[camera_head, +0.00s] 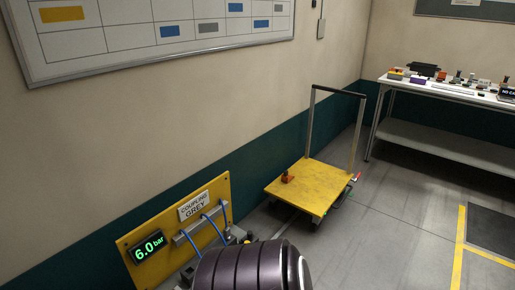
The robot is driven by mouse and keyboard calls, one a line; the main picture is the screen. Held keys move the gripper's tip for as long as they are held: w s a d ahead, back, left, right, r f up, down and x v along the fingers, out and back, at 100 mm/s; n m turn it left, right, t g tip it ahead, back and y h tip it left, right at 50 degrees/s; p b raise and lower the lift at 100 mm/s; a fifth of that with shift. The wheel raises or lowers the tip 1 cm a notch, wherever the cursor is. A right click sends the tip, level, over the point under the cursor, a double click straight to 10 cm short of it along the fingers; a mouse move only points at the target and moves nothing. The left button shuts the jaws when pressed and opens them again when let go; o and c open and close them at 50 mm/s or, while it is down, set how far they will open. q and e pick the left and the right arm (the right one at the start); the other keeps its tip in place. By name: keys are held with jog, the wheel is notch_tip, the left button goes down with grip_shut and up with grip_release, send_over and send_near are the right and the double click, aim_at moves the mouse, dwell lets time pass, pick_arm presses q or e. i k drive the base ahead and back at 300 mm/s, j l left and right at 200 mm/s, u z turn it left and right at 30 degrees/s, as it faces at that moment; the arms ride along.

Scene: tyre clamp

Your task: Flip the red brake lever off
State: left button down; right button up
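A small red lever-like piece (357,176) sticks out at the right edge of a yellow flat trolley (325,185), low beside its deck. It is too small to tell its exact position. The trolley has a dark upright push handle (338,90) at its far end, and a small orange-brown object (288,177) rests on the left of its deck. Neither of my grippers shows in this view.
A dark ribbed rounded shape (250,268) fills the bottom middle; I cannot tell what it is. A yellow panel (140,247) reading 6.0 bar stands left. A workbench (450,93) with several items is at right. Floor right of the trolley is clear.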

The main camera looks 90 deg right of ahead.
aim_at(356, 178)
jog(key=z, duration=3.6)
jog(key=i+l+z, duration=0.55)
jog(key=i, duration=0.5)
jog(key=i+z, duration=0.4)
jog(key=i, duration=2.2)
jog(key=i+l+u, duration=0.1)
jog(key=i+u, duration=0.35)
jog(key=i, duration=0.15)
jog(key=i+l+u, duration=0.3)
jog(key=i+u, duration=0.15)
jog(key=i+l+u, duration=0.85)
jog(key=i+l, duration=0.15)
jog(key=l, duration=0.15)
